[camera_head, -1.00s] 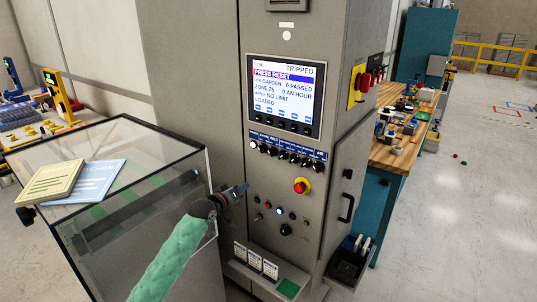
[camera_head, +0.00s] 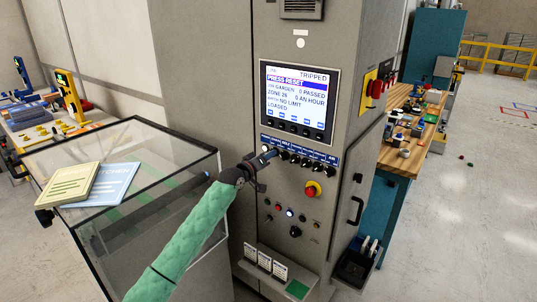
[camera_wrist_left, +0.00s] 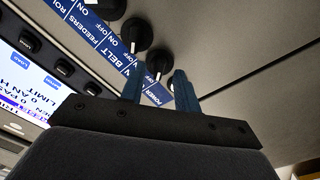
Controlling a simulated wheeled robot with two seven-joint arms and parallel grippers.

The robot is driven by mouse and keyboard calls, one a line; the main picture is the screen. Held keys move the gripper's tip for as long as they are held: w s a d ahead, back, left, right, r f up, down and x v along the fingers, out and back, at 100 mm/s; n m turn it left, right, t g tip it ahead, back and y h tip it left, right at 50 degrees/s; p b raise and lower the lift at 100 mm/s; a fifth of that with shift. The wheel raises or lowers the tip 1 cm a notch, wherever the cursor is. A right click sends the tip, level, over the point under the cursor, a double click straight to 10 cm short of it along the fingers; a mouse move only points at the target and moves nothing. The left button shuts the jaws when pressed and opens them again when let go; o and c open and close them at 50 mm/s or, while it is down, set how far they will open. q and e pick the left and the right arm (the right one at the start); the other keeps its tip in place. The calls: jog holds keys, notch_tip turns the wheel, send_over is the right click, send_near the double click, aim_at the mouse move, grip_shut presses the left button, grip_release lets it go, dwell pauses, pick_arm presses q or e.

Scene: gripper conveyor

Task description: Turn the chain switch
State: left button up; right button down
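A row of black rotary switches (camera_head: 305,163) runs under a blue label strip on the grey cabinet, below the screen. Which one is the chain switch I cannot read in the head view. My left gripper (camera_head: 268,156) is at the left end of this row. In the left wrist view its two blue fingers (camera_wrist_left: 158,88) are apart, with a black knob (camera_wrist_left: 159,62) just beyond and between their tips. Labels there read "BELT" and "FEEDERS"; others are cut off. Nothing is held. My right gripper is not in view.
The screen (camera_head: 298,102) reads "TRIPPED" and "PRESS RESET". A red emergency button (camera_head: 313,189) and several small buttons sit below the switches. A glass-topped case (camera_head: 150,148) with two booklets stands at the left. A black handle (camera_head: 356,200) projects at the right.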

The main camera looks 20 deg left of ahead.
pick_arm(q)
jog(key=shift+w+d, duration=0.15)
jog(key=shift+w, duration=0.2)
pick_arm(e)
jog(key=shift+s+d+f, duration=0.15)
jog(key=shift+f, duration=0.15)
pick_arm(q)
grip_shut()
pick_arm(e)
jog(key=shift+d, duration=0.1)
